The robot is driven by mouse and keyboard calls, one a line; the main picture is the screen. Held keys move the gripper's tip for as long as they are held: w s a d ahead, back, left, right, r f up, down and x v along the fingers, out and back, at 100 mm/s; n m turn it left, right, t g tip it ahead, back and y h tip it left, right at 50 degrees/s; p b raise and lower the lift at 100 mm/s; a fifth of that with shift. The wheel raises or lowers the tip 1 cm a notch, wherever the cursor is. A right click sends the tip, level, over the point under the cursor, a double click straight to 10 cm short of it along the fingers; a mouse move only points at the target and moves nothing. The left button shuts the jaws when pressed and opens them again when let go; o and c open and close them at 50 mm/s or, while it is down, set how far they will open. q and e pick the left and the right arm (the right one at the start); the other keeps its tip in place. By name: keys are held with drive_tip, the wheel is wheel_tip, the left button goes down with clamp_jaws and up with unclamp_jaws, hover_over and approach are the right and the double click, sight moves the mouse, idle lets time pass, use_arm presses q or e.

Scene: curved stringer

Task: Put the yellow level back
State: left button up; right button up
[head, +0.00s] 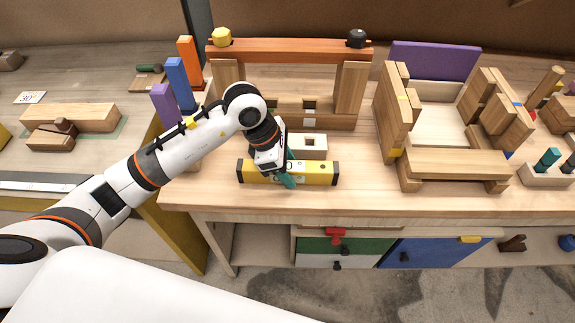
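The yellow level (315,173) is a yellow bar with black end caps. It lies lengthwise near the front edge of the wooden workbench (225,196). My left gripper (288,178) reaches down over the level's middle, with teal fingers around or against it. The gripper body hides part of the level, and I cannot tell whether the fingers are closed on it. My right gripper does not show in the head view.
A wooden block with a hole (307,142) lies just behind the level. A wooden frame with an orange top beam (290,52) stands behind that. A wooden assembly with a purple panel (434,61) is at the right. Drawers (345,246) sit below.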

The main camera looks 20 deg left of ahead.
use_arm(q)
drive_tip(key=shift+r, duration=0.3)
drive_tip(key=v, duration=1.1)
drive_tip(key=shift+r+b, duration=0.35)
drive_tip(key=shift+s+a+f, duration=0.1)
drive_tip(key=shift+a, duration=0.05)
